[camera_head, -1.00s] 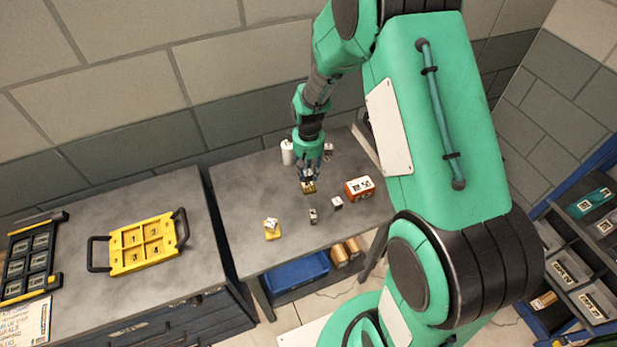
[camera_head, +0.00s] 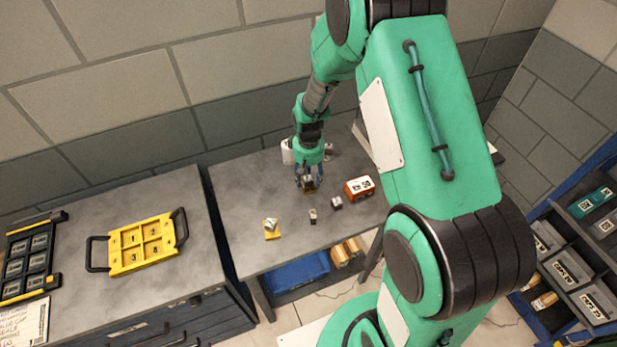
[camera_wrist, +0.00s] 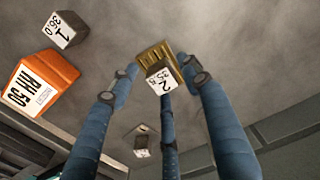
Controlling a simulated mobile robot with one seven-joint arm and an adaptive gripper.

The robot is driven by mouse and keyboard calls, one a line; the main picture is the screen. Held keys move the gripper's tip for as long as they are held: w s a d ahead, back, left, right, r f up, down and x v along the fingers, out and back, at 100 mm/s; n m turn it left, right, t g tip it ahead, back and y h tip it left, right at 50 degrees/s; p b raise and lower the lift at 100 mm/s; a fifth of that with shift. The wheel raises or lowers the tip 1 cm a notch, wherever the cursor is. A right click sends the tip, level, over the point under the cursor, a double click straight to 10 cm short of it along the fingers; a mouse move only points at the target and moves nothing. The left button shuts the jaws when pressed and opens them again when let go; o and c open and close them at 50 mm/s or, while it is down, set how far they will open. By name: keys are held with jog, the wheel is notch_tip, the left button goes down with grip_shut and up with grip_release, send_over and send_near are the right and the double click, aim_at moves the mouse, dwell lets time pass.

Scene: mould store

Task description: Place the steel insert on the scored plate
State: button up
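The steel insert (camera_wrist: 163,79) is a small grey block with a white label marked 2 and 35.5. In the wrist view it stands over the scored plate (camera_wrist: 153,53), a brass-coloured plate with parallel grooves, and appears to rest on it near one edge. The plate also shows in the head view (camera_head: 309,190), partly hidden by fingers and insert. My gripper (camera_wrist: 160,70) has its three blue fingers spread around the insert. A gap shows at the left finger; the middle finger is close to the block, and I cannot tell if it touches.
A block marked 1 (camera_head: 337,203) and an orange RH 50 box (camera_head: 359,188) stand right of my gripper. A small labelled block (camera_head: 313,215) and a yellow piece with a silver block (camera_head: 272,231) lie nearer the front. A yellow tray (camera_head: 143,245) is on the left bench.

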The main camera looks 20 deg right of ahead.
jog(key=shift+r, duration=0.1)
notch_tip(320, 180, up, 12)
jog(key=p, duration=0.1)
dwell(0.7)
jog(key=shift+r, duration=0.15)
dwell(0.4)
notch_tip(320, 180, up, 11)
jog(key=t, duration=0.1)
send_over(308, 178)
jog(key=s+a, duration=0.2)
jog(key=s, duration=0.2)
jog(key=s+a+r+t, duration=0.1)
jog(key=s+r+t, duration=0.1)
jog(key=s+r, duration=0.6)
jog(key=s+a+r+t, duration=0.1)
jog(key=s+r, duration=0.5)
jog(key=s, duration=0.2)
jog(key=s+a+r+m+t, duration=0.1)
jog(key=s+a+r, duration=0.1)
jog(key=s+r, duration=0.4)
jog(key=s, duration=0.3)
jog(key=shift+t, duration=0.3)
